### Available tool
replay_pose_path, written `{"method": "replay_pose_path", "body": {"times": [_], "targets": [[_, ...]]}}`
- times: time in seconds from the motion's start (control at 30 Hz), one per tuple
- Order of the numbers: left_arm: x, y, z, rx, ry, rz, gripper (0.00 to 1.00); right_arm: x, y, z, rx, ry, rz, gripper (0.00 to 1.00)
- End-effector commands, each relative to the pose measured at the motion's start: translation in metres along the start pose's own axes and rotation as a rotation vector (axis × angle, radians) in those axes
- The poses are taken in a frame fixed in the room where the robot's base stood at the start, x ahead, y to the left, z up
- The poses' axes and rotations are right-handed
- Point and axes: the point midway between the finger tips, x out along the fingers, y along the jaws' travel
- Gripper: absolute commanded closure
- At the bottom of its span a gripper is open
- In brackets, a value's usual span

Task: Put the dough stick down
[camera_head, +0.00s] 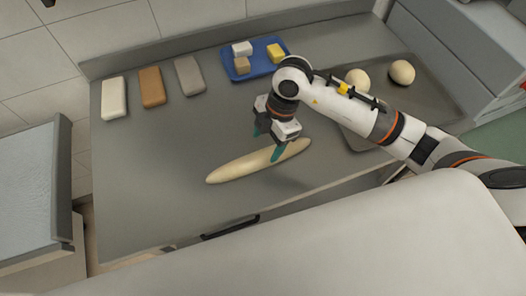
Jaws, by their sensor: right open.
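The dough stick (240,167) is a long, pale, tapered loaf shape. It lies on the grey table (150,190), slanting from lower left to upper right near the front. My right gripper (267,143) is over the right half of the dough stick, pointing down, with green fingertips apart. One fingertip overlaps the dough stick in the picture; the other is beyond its far side. I cannot tell whether either touches it. My left gripper is not in view.
A blue tray (231,71) with several small blocks stands at the back. White (114,99), brown (152,87) and grey (189,76) blocks lie at the back left. Two dough balls (402,72) sit on a dark tray (440,95) at right. The table's left front is clear.

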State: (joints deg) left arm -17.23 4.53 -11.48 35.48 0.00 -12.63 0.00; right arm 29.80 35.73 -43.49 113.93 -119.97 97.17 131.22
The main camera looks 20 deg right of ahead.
Motion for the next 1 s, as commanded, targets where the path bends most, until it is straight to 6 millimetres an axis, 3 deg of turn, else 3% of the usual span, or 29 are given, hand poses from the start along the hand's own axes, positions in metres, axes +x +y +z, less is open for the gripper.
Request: {"method": "replay_pose_path", "body": {"times": [0.13, 0.33, 1.0], "targets": [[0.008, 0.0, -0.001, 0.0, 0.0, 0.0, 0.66, -0.03, -0.001, -0.001, -0.001, 0.001, -0.005, 0.33], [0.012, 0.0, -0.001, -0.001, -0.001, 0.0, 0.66, -0.055, 0.0, 0.0, 0.0, 0.001, -0.001, 0.33], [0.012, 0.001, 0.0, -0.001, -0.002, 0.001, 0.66, -0.061, 0.0, 0.0, 0.001, 0.0, 0.001, 0.33]]}}
